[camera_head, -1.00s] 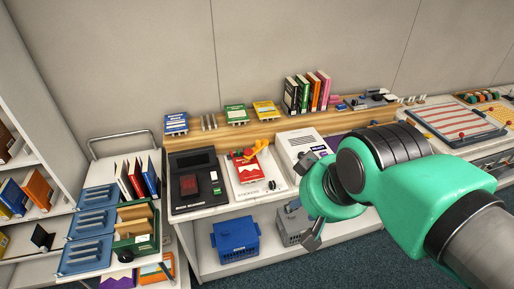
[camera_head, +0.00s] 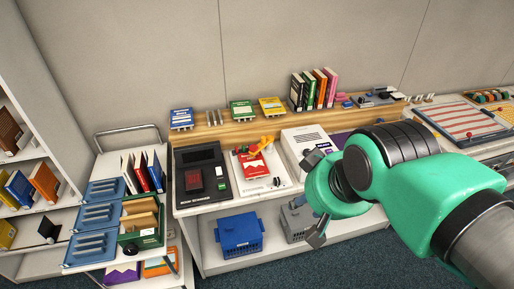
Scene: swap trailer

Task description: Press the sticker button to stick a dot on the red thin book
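A thin red book (camera_head: 253,166) with a white lower part lies on the white sticker station (camera_head: 265,188), on the counter left of my gripper. An orange-yellow arm (camera_head: 264,143) of the station reaches over its top edge. A small dark button-like part (camera_head: 277,182) shows at the station's right front; the picture is too small to be sure that it is the sticker button. I cannot make out a dot on the book. My gripper (camera_head: 320,200) is in front of the counter, right of the station, with fingers spread apart and nothing between them.
A black scanner (camera_head: 203,180) stands left of the station, and a white machine (camera_head: 305,145) stands right of it. Books stand on the wooden ledge (camera_head: 243,132) behind. A cart (camera_head: 170,249) with trays is at left. Blue and grey crates (camera_head: 239,233) sit on the shelf below.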

